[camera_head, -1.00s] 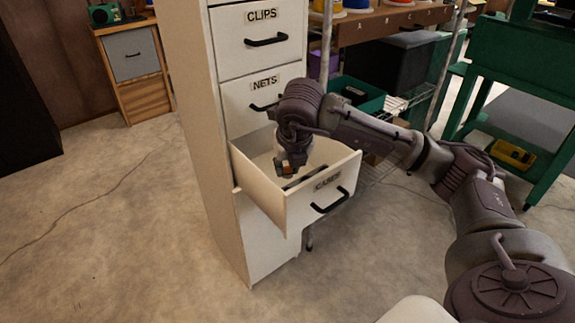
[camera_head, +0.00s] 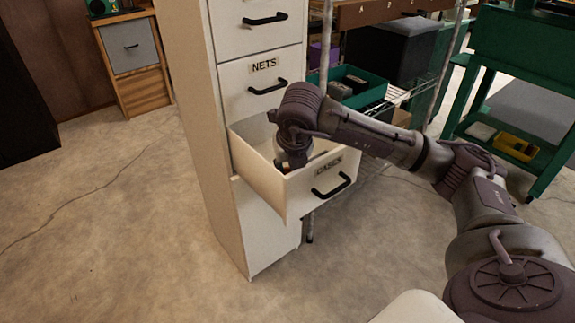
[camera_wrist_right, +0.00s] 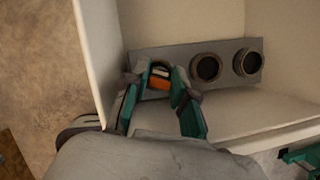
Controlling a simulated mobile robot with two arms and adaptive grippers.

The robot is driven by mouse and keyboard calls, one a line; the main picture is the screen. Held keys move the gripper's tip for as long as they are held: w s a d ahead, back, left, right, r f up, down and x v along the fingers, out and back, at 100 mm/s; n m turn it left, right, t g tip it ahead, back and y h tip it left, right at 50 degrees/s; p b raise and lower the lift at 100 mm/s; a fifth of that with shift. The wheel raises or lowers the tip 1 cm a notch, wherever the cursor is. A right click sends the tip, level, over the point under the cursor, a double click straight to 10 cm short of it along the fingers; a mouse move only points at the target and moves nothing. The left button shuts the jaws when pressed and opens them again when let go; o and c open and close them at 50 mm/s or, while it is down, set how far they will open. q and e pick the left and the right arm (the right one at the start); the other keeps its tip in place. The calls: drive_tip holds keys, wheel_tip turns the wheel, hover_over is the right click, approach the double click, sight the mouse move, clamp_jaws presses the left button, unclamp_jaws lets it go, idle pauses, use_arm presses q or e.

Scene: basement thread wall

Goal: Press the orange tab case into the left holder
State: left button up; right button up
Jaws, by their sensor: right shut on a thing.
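The orange tab case (camera_wrist_right: 158,82) is between the fingers of my right gripper (camera_wrist_right: 158,88), which is shut on it. It shows an orange part and a pale part, with a dark round edge behind. The case is at the left end of a grey holder plate (camera_wrist_right: 228,76) on the drawer floor. The case and fingers cover most of the left holder, so I cannot tell how deep the case sits. The middle holder (camera_wrist_right: 206,67) and right holder (camera_wrist_right: 248,63) are empty dark rings. In the head view the drawer front partly hides my right gripper (camera_head: 285,167). My left gripper is not in view.
The open CASES drawer (camera_head: 322,192) has walls close around my right gripper. Shut drawers, one marked NETS (camera_head: 262,80), are above it. A green bin (camera_head: 352,90) sits on a wire shelf behind. A green cart (camera_head: 515,95) stands at right. The floor (camera_head: 110,220) at left is clear.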

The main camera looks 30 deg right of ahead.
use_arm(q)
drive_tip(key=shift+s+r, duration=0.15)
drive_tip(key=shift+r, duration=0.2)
use_arm(e)
drive_tip(key=shift+f, duration=0.3)
use_arm(q)
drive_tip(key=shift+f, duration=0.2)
drive_tip(key=shift+b, duration=0.3)
use_arm(e)
drive_tip(key=shift+f, duration=0.3)
drive_tip(key=o, duration=0.8)
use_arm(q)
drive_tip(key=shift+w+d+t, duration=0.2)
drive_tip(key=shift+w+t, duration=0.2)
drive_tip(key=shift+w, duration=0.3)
use_arm(e)
drive_tip(key=shift+o, duration=0.2)
